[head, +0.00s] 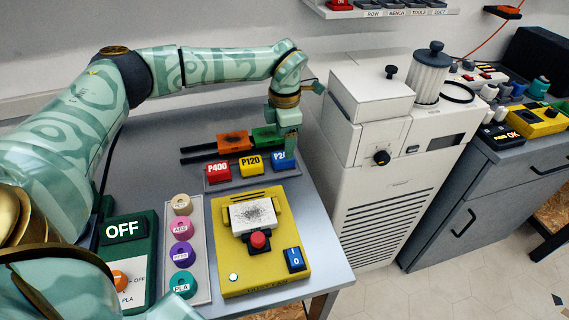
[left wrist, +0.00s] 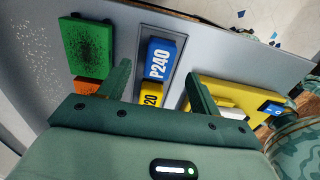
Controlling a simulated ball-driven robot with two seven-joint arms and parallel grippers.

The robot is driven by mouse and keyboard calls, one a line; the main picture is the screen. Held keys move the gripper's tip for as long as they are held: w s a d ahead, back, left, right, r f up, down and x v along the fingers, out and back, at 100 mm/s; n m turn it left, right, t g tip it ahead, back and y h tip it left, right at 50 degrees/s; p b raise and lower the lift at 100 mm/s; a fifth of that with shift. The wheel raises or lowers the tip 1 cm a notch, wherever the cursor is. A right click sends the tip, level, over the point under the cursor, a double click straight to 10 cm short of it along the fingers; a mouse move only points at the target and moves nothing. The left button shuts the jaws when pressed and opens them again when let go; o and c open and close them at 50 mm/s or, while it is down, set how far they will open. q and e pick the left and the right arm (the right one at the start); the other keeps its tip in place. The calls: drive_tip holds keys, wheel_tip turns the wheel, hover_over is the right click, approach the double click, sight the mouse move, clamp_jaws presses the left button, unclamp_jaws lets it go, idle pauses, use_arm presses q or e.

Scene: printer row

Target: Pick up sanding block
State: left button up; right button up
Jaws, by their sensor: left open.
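A blue block marked P240 (head: 282,161) sits at the right end of a row of grit-marked blocks on a grey tray (head: 262,179). A yellow P120 block (head: 250,164) and a red P400 block (head: 217,171) stand to its left. My left gripper (head: 288,133) points down over the blue block and partly hides it. In the left wrist view, the open fingers of my left gripper (left wrist: 158,70) lie on either side of the blue P240 block (left wrist: 160,58), with nothing held. Contact cannot be told. My right gripper is not in view.
Orange (head: 234,142) and green (head: 266,138) blocks lie on dark rails behind the row. In front are a yellow fixture (head: 262,277), a tray of several coloured spools (head: 202,287) and a green OFF box (head: 124,233). A white machine (head: 379,140) stands right of the table.

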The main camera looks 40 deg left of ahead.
sight(281, 156)
use_arm(q)
drive_tip(key=f, duration=0.2)
drive_tip(key=f+b, duration=0.1)
drive_tip(key=f, duration=0.1)
drive_tip(key=f+b, duration=0.1)
drive_tip(key=f, duration=0.1)
drive_tip(key=shift+s+a+f, duration=0.1)
drive_tip(key=shift+s+a, duration=0.2)
drive_tip(key=shift+s, duration=0.05)
drive_tip(key=shift+c, duration=0.6)
drive_tip(key=c, duration=1)
